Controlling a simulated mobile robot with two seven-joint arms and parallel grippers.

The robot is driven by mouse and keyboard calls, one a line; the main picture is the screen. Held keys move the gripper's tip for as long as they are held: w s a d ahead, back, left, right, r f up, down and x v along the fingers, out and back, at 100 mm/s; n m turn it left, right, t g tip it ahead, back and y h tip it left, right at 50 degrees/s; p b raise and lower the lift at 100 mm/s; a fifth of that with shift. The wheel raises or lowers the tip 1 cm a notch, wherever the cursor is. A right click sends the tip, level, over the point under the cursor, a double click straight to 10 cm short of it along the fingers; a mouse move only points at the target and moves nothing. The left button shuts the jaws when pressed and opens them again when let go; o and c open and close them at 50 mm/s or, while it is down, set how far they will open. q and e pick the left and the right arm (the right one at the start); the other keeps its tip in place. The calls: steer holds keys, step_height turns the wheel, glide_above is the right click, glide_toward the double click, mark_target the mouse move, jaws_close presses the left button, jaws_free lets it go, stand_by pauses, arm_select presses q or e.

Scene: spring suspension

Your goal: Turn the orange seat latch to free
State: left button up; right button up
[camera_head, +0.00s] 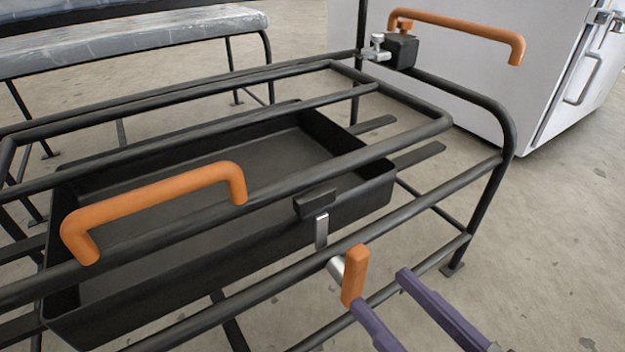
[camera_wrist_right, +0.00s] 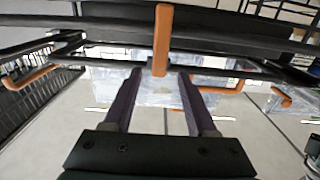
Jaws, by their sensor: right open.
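The orange seat latch (camera_head: 354,275) is a short upright bar on a silver shaft at the front rail of the black tube frame. In the right wrist view the orange latch (camera_wrist_right: 163,38) stands upright, its lower end around the gap between my fingertips. My right gripper (camera_head: 379,290), with purple fingers, is open in front of the latch. Its fingers (camera_wrist_right: 160,75) are apart, with nothing gripped. I cannot tell whether the latch's lower end is between the fingertips or just beyond them. My left gripper is not in view.
A black tray (camera_head: 225,230) hangs inside the tube frame (camera_head: 430,130). A large orange handle (camera_head: 150,195) is on the left, and another (camera_head: 460,25) sits by a black block at the back. A white cabinet (camera_head: 490,90) stands behind. Bare floor lies right.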

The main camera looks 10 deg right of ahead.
mark_target(363, 268)
steer(key=b+x, duration=0.1)
steer(key=x, duration=0.4)
steer(key=shift+w+f+b, duration=0.1)
steer(key=shift+b, duration=0.25)
steer(key=shift+w+a, duration=0.2)
steer(key=shift+w, duration=0.3)
steer(key=c, duration=0.7)
jaws_close()
